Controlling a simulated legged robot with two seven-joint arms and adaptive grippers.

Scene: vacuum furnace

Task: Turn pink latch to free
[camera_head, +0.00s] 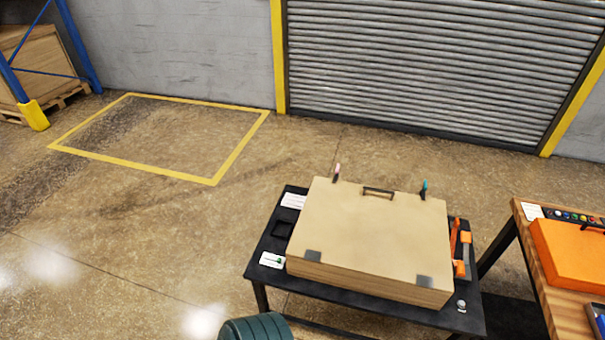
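The pink latch (337,172) is a small upright piece at the far left edge of a tan box (370,228), left of the box's dark handle (379,192). A teal latch (423,190) stands at the same far edge, right of the handle. The box lies closed on a black table (262,245). The exact position of the pink latch's lower part is too small to tell. Neither of my grippers shows in this view.
Orange tools (460,250) lie right of the box on the black table. A wooden bench (542,262) with an orange case (572,250) stands at the right. A dark green ribbed object (256,328) is at the bottom edge. The floor left of the table is clear.

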